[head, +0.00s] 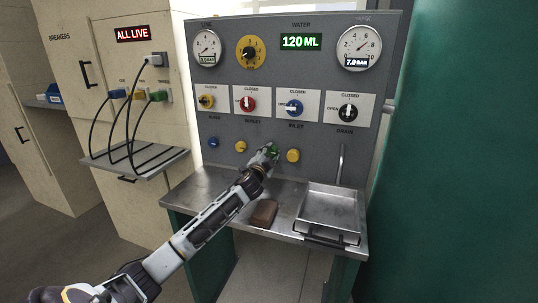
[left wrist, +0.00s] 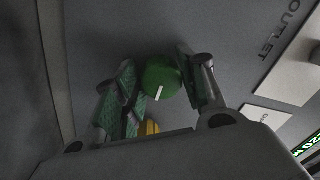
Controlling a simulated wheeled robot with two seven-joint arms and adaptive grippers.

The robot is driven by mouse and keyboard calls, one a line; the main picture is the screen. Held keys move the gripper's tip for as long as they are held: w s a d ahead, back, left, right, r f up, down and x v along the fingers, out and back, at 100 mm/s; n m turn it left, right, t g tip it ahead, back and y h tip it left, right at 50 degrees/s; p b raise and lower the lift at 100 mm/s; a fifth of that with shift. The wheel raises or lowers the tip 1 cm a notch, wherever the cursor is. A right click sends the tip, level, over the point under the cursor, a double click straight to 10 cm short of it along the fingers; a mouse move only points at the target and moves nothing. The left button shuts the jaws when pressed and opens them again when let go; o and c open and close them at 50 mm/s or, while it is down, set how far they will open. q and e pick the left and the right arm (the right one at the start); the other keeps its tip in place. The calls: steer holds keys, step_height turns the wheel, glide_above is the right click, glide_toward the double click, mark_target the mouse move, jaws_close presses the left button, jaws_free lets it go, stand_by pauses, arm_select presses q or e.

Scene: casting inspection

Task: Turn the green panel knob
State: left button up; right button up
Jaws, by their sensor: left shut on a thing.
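The green panel knob (head: 275,150) sits in the lower row of knobs on the grey panel, between two yellow ones. It is largely hidden by my left gripper (head: 268,154) in the head view. In the left wrist view the round green knob (left wrist: 162,77) has a white pointer line aimed down and slightly left. My left gripper (left wrist: 160,82) has its green-padded fingers on either side of the knob and is shut on it. My right gripper is not in view.
A yellow knob (head: 293,156) is close to the right, another yellow knob (head: 240,146) and a blue knob (head: 212,142) to the left. Valve handles line the row above. Below, a metal bench (head: 200,192) holds a brown block (head: 264,213) and a tray (head: 327,208).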

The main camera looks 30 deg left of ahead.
arm_select(q)
steer(key=shift+f, duration=0.1)
steer(key=o, duration=1)
steer(key=shift+o, duration=0.2)
steer(key=shift+s, duration=0.2)
steer(key=v, duration=1.1)
steer(key=shift+s+d, duration=0.2)
steer(key=shift+s, duration=0.1)
stand_by(0.6)
